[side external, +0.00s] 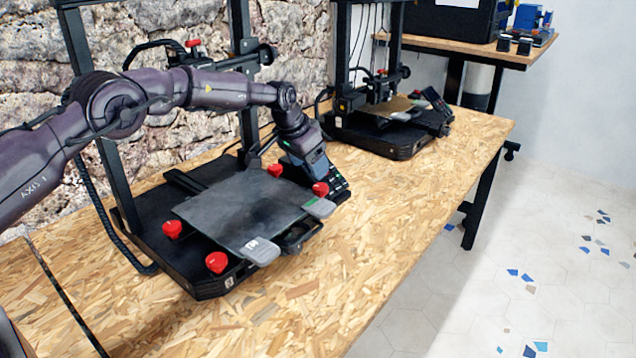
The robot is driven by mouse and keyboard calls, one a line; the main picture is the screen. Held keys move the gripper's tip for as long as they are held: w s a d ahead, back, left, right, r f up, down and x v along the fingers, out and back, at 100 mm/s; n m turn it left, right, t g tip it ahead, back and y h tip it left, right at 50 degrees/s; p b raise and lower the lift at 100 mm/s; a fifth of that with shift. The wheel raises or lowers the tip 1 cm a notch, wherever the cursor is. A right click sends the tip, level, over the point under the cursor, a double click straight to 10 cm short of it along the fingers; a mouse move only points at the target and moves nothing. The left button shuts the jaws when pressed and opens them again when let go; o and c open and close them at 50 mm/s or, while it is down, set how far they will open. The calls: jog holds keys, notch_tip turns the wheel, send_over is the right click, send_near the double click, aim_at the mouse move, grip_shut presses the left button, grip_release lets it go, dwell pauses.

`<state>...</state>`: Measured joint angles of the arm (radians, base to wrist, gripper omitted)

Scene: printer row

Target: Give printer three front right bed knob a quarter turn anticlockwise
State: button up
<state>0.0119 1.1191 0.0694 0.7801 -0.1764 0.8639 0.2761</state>
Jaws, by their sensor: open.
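The near printer's bed (245,212) is a dark grey plate with red knobs at its corners. No number shows, so I cannot tell which printer is three. The red knob (321,188) at the bed's right corner, by the table-front side, appears to be the front right one. My gripper (318,176) points down just above and behind this knob. It is open. Its fingertips are small and dark against the printer's control panel (338,186), so I cannot tell whether they touch the knob.
Other red knobs are at the back (275,170), left (172,229) and front left (216,262). Grey clips (262,250) sit on the bed's front edge. The printer's upright frame (88,110) stands behind my arm. A second printer (385,125) stands farther right. The table front (390,250) is clear.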

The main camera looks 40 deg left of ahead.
aim_at(320, 187)
jog(key=shift+x, duration=3.5)
jog(key=c, duration=0.9)
jog(key=shift+d+n+y, duration=0.15)
jog(key=shift+n+y, duration=0.75)
jog(key=shift+n, duration=1.3)
jog(key=o, duration=0.9)
